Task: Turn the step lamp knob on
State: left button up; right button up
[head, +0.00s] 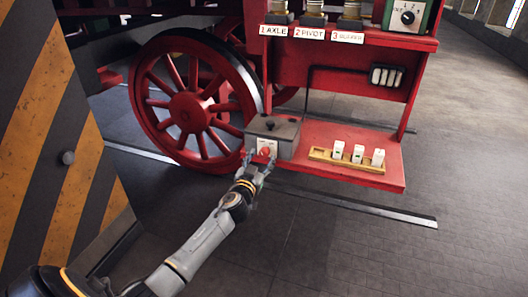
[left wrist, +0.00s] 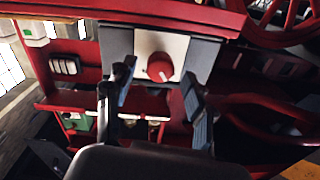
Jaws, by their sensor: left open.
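The step lamp knob is a small red knob (head: 265,151) on a white plate on the front of a grey box (head: 284,135). The box stands on the lower red step. My left gripper (head: 258,164) is just in front of the knob, coming from below left. In the left wrist view the knob (left wrist: 160,67) shows between the two spread fingers of my left gripper (left wrist: 158,85), a little beyond their tips. The fingers are open and hold nothing. I cannot tell whether a finger touches the plate. My right gripper is not in view.
A yellow tray (head: 320,154) with white blocks sits on the step (head: 350,176) to the right. A large red wheel (head: 190,110) stands behind left. A striped panel (head: 60,140) fills the left side. Labelled fittings and a dial (head: 407,17) are above. The floor at right is clear.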

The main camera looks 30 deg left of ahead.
aim_at(263, 155)
pick_arm(q)
jog(key=shift+x, duration=1.65)
grip_shut()
